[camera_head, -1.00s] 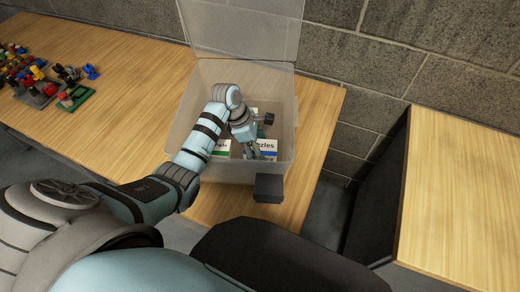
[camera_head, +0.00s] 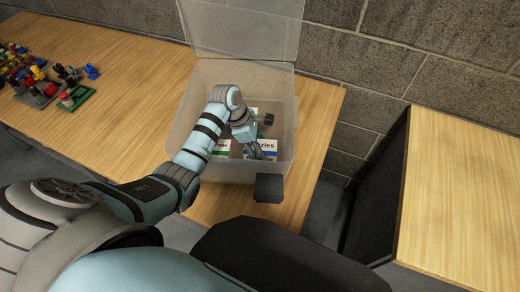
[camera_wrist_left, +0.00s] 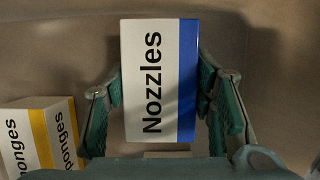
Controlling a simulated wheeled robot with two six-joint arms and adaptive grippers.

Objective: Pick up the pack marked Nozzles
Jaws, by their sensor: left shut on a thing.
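The pack marked Nozzles (camera_wrist_left: 150,80) is white with a blue stripe, and its label faces up at the left wrist camera. In the head view the pack (camera_head: 267,146) lies inside the translucent bin (camera_head: 181,130), near its front right corner, partly covered by my gripper. My left gripper (camera_wrist_left: 159,88) has a finger pressed against each side of the pack and is shut on it. In the head view the left gripper (camera_head: 256,149) reaches down into the bin. I cannot tell whether the pack is off the bin floor. My right gripper is not in view.
A pack marked Sponges (camera_wrist_left: 42,130), with a yellow stripe, sits close by at lower left in the wrist view. A green-striped pack (camera_head: 221,150) lies left of the gripper in the bin. The bin's raised lid (camera_head: 240,28) stands behind. Coloured small parts (camera_head: 35,80) lie far left.

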